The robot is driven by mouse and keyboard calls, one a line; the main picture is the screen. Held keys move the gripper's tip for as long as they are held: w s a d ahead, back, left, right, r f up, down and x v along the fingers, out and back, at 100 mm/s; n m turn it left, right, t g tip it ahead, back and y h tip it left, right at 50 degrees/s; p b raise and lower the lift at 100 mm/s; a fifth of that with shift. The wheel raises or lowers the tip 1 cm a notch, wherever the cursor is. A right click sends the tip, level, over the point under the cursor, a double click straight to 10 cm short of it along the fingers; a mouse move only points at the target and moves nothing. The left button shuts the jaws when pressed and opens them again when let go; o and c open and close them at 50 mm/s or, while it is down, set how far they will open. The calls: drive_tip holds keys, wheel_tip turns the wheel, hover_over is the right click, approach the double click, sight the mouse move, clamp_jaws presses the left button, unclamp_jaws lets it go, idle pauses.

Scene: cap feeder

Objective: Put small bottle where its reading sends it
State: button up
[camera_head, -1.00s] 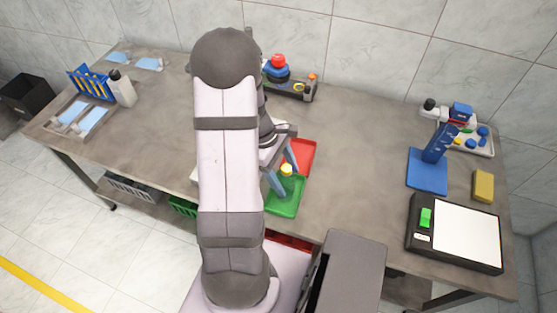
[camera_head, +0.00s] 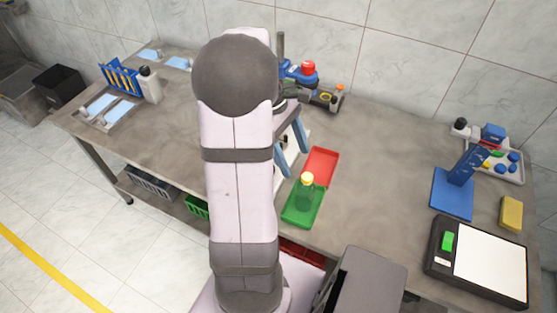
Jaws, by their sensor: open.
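The small bottle (camera_head: 306,187), clear with a yellow cap, stands upright in the green tray (camera_head: 290,218). The red tray (camera_head: 323,154) lies just behind the green one and looks empty. My gripper (camera_head: 292,160) has its two blue-grey fingers spread, with nothing seen between them. It is to the left of and behind the bottle, apart from it. Part of the gripper and a whitish thing under it are hidden by my arm. A scale (camera_head: 452,265) with a white plate and a green display is at the right; its reading is too small to make out.
A device with a red knob (camera_head: 308,67) stands at the back. A blue stand (camera_head: 456,190), yellow sponge (camera_head: 511,213) and tray of blue parts (camera_head: 507,170) are at the right. A white bottle (camera_head: 149,85) and blue rack (camera_head: 120,77) stand left. The table between red tray and blue stand is clear.

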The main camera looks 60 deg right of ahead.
drive_tip(key=w+a+f+t+h, duration=0.1)
drive_tip(key=w+a+t, duration=0.1)
drive_tip(key=w+a, duration=1.1)
drive_tip(key=w+a+f+n+t, duration=0.1)
drive_tip(key=a+f+t, duration=0.1)
drive_tip(key=a, duration=1.9)
drive_tip(key=shift+w+a+f, duration=0.2)
